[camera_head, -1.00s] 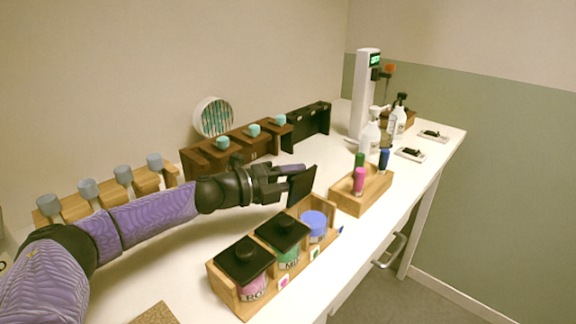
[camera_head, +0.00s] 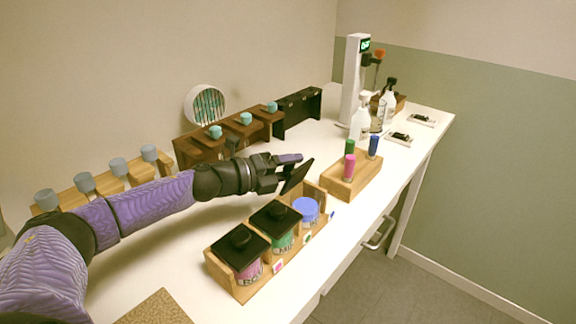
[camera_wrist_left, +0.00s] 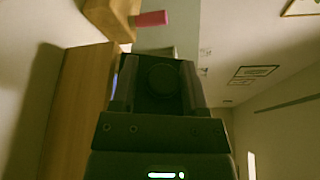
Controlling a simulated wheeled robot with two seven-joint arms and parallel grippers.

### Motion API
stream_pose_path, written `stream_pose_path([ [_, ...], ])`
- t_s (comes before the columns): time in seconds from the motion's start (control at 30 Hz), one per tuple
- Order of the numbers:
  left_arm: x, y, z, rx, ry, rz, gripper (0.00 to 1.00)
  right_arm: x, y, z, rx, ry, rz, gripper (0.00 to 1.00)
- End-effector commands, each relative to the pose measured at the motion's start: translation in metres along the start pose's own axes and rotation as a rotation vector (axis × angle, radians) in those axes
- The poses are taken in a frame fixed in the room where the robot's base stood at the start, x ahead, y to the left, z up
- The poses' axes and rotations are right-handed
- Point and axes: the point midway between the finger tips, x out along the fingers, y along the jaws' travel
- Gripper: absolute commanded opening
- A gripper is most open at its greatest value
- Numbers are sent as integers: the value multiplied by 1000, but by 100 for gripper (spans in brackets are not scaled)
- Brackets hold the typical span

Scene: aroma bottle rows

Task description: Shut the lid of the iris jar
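The blue jar (camera_head: 306,208), which I take as the iris jar, stands at the far end of a wooden three-jar rack (camera_head: 249,290); its label is too small to read. A black square lid (camera_head: 298,177) stands tilted above and behind it, leaning toward the jar. My left gripper (camera_head: 284,168) is at the lid's back, on the wall side. In the left wrist view, the lid's round knob (camera_wrist_left: 163,80) lies between two spread fingers (camera_wrist_left: 158,95), with gaps visible beside it. Contact with the lid is unclear. My right gripper is out of view.
The green jar (camera_head: 284,241) and pink jar (camera_head: 249,272) beside it have black lids on. A wooden box with bottles (camera_head: 345,190) stands beyond the rack. Wooden stands with grey and teal caps line the wall. The white table (camera_head: 200,222) is bare between them and the rack.

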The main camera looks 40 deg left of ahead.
Motion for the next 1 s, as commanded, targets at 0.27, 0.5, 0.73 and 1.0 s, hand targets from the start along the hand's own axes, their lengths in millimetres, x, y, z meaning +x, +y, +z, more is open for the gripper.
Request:
stream_pose_path([
  [0.27, 0, -1, 1, 1, -2, -2, 77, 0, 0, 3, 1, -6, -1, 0],
  [0.5, -11, 1, 1, -2, -2, 1, 77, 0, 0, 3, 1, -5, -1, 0],
  [0.73, -42, -1, 0, -4, 0, 3, 77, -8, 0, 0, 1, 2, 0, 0],
  [1.0, -79, -5, 2, -2, -3, 0, 77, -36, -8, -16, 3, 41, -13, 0],
])
